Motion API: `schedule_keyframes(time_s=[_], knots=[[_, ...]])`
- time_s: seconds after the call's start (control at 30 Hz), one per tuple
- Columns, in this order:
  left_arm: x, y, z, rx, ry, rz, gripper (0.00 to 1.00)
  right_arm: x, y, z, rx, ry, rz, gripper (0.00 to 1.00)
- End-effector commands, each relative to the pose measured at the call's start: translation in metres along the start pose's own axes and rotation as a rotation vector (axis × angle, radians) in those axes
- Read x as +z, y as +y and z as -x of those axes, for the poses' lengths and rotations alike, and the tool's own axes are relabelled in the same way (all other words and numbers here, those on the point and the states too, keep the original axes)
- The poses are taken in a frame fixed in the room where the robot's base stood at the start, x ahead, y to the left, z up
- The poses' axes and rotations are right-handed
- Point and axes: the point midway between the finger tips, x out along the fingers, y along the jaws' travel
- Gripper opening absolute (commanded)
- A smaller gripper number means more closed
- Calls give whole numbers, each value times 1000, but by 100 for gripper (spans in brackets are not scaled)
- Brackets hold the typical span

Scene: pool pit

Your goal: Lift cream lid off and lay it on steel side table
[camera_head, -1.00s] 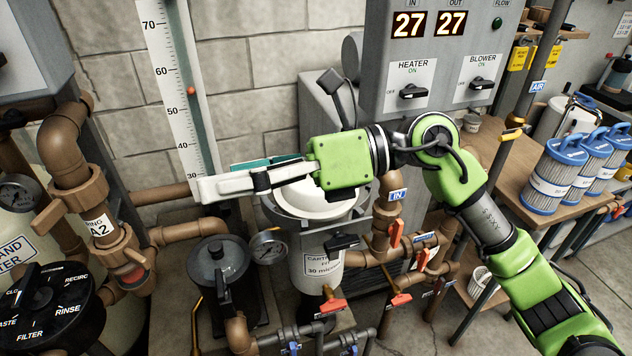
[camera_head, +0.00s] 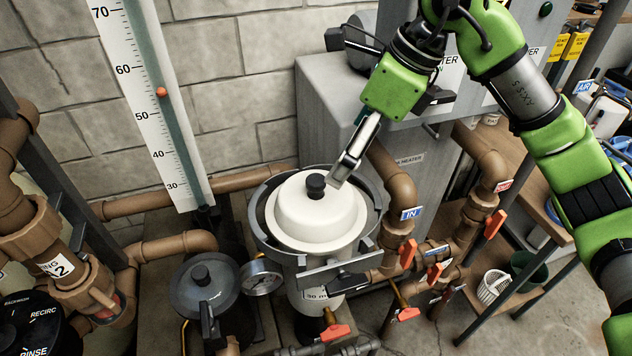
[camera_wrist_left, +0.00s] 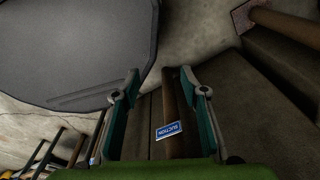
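The cream lid (camera_head: 293,215), domed with a black knob (camera_head: 316,186) on top, sits on the cartridge housing (camera_head: 318,302) inside a grey collar (camera_head: 266,232). In the head view my right gripper (camera_head: 338,181) points down and left, with its fingertips close beside the knob's right side. I see its fingers edge-on, so their gap and any contact with the knob are unclear. My left gripper (camera_wrist_left: 161,85) shows only in the left wrist view. Its teal-padded fingers are apart with nothing held between them. I cannot make out a steel side table.
A grey heater cabinet (camera_head: 322,105) stands behind the lid. A pressure gauge (camera_head: 262,277) and dark pump pot (camera_head: 203,286) are at its left. Brown pipes with orange valve handles (camera_head: 407,254) are at its right. A wooden bench (camera_head: 525,195) stands farther right.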

Motion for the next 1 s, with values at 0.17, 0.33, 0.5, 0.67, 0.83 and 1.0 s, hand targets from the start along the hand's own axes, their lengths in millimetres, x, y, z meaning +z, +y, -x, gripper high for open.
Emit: schedule_keyframes(time_s=[0.17,0.33,0.5,0.67,0.83,1.0], knots=[[3,0,7,1,-5,0,40,-1,1,-24,4,7,-1,100],[32,5,17,6,-46,0,40,0,1,-58,4,5,1,100],[42,7,22,8,-61,0,40,0,0,-79,1,3,-1,100],[29,4,26,6,-44,-1,40,0,0,-89,3,4,0,100],[6,2,42,3,-13,-1,40,3,0,-109,5,4,-1,100],[7,2,47,3,-15,-1,40,2,0,-132,3,3,0,100]])
